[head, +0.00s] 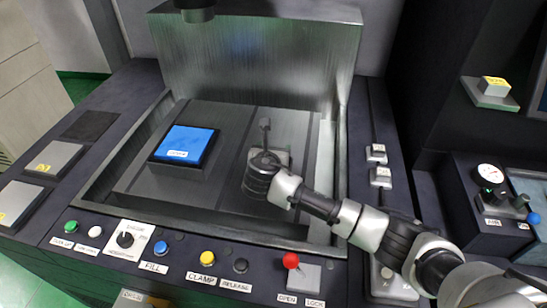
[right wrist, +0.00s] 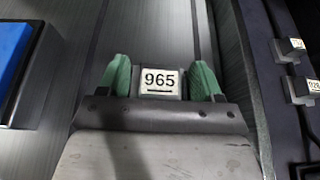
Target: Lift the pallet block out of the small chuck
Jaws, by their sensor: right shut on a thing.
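My right gripper (head: 266,160) reaches in from the lower right over the machine's work tank. In the right wrist view its green fingertips (right wrist: 160,76) are shut on the two sides of a small grey pallet block (right wrist: 160,82) with a white label reading 965. In the head view a pale grey piece (head: 283,155) shows just beside the gripper; I cannot tell whether it is the block or the small chuck. The gripper hides most of that spot, so I cannot tell whether the block is still seated. My left gripper is in neither view.
A blue block (head: 186,142) sits in a dark holder on the left of the tank floor. A red-knobbed lever (head: 291,261) marked OPEN and LOCK stands on the front panel, right of several buttons. Two small labelled blocks (head: 381,177) sit on the right rim. A tall metal wall (head: 260,60) closes the back.

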